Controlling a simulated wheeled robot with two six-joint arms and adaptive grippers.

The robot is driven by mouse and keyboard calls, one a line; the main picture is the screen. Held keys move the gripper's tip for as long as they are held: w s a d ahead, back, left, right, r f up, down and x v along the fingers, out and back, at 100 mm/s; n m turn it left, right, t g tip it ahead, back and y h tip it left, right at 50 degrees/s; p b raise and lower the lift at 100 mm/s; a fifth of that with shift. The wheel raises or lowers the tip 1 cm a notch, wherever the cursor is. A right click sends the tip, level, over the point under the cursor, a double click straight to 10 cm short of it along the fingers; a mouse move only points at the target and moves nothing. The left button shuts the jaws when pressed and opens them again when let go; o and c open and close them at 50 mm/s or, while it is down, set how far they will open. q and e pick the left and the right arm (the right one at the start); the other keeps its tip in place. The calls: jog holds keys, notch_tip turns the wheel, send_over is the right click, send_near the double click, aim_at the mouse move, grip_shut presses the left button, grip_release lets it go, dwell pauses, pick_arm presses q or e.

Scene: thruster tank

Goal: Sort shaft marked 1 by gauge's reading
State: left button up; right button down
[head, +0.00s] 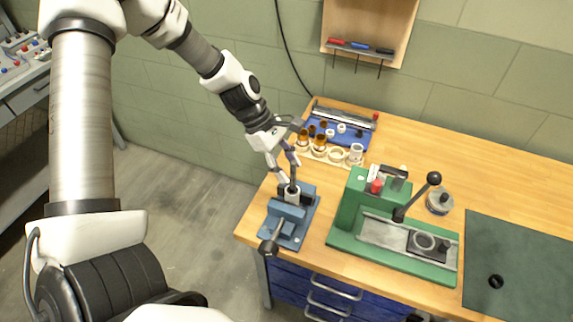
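My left gripper (288,172) points down over the blue vise (299,228) at the table's left front. Its fingertips are close to a thin dark upright piece (293,183) that rises from a light cylinder (292,196) between the vise jaws. Whether the fingers touch or grip that piece is too small to tell. I cannot read a mark 1 on any part. A small round instrument (439,202), possibly the gauge, stands right of the green lever fixture (352,208); its reading is not legible. My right gripper is not in view.
Behind the vise, a blue tray (352,146) and a rack hold several amber and white cylindrical parts (320,143). The green fixture has a raised black-knobbed lever (434,178). A dark mat (520,262) with a black ring (495,282) lies at right. Bare wood is clear at the back right.

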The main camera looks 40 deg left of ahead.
pick_arm(q)
jog(key=v, duration=1.2)
jog(key=shift+w, duration=0.1)
jog(key=shift+a, duration=0.1)
